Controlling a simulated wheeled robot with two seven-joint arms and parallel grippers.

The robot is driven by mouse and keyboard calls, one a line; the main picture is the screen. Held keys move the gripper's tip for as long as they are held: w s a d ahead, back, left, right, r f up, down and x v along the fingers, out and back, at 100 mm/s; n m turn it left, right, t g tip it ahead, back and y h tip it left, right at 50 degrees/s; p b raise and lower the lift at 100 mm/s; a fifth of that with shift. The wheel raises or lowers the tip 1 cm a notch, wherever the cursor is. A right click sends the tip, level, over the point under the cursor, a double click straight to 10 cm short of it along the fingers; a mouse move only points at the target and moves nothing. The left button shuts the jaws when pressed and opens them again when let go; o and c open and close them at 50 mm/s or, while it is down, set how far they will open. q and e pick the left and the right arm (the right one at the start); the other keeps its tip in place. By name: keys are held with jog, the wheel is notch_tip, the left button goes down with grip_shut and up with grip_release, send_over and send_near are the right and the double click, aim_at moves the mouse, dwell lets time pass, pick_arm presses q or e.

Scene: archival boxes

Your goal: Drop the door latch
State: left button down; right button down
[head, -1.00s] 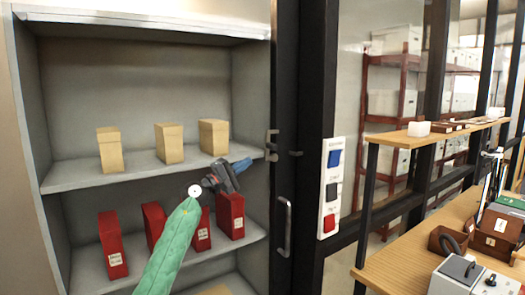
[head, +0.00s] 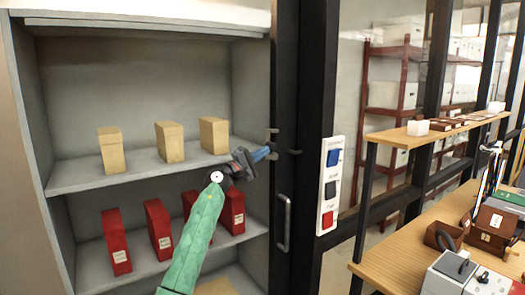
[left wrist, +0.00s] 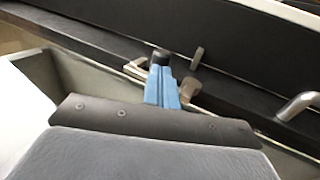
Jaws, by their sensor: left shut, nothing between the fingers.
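The door latch (head: 273,134) is a small grey metal piece on the dark frame at the right edge of the open shelf cabinet. A short peg (head: 295,152) sits to its right. My left gripper (head: 266,153) has blue fingers, which are shut and empty, with the tips at the latch and partly hiding its lower part. In the left wrist view the closed fingers (left wrist: 161,82) lie between pale metal latch parts (left wrist: 137,66) and a brownish block (left wrist: 189,89); the peg (left wrist: 197,57) stands beyond. I cannot tell whether they touch the latch. My right gripper is not in view.
A bar handle (head: 285,224) is below the latch. A panel with blue, black and red buttons (head: 330,186) is to the right. Cardboard boxes (head: 170,142) and red boxes (head: 116,243) stand on the cabinet shelves. A wooden desk (head: 390,268) is at right.

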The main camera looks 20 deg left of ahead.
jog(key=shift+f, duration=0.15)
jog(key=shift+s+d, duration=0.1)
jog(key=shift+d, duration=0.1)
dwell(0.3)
